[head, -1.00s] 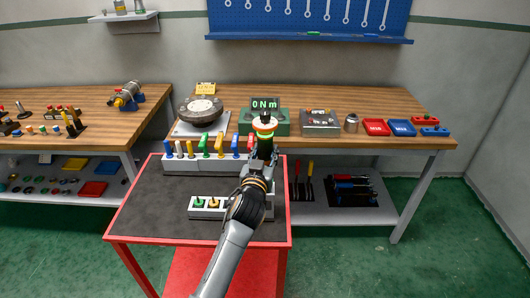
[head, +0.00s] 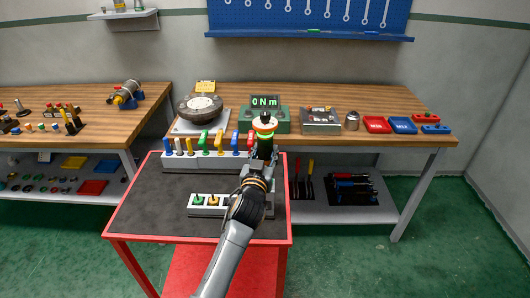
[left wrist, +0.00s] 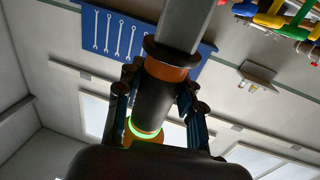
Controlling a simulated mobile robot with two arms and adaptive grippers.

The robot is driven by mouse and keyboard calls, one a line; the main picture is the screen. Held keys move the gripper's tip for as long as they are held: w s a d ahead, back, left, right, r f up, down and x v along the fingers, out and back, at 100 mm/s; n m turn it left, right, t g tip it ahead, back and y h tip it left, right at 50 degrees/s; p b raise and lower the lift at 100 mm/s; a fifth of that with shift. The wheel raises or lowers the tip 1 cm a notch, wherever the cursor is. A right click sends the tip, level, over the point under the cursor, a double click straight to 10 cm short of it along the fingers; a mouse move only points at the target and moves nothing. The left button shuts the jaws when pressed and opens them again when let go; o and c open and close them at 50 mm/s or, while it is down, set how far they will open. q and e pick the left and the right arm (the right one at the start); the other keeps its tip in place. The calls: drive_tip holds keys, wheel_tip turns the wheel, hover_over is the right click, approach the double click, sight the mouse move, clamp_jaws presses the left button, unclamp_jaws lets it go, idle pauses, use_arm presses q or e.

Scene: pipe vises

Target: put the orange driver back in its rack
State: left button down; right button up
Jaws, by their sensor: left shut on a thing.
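My left gripper (head: 260,166) is shut on the orange driver (head: 264,125), which stands roughly upright with its pale cap, orange band and glowing green ring above the fingers. In the left wrist view the driver's dark handle (left wrist: 154,98) lies between both fingers, with a grey shaft beyond an orange band. A pale rack (head: 174,165) with several coloured handles stands at the back of the red cart. A smaller pale rack (head: 205,212) with green and orange handles is nearer; my arm hides its right part. The driver's lower end is hidden in the head view. My right gripper is out of view.
A green tester (head: 281,128) with a "0 Nm" display stands on the wooden bench behind the driver. A grey box (head: 320,125) and red and blue trays (head: 376,126) lie to its right. The cart's dark top (head: 150,200) is clear at left.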

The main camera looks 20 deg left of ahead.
use_arm(q)
drive_tip(key=shift+f+b, duration=3.75)
drive_tip(key=shift+f, duration=0.5)
idle(2.8)
drive_tip(key=shift+f, duration=0.25)
idle(0.6)
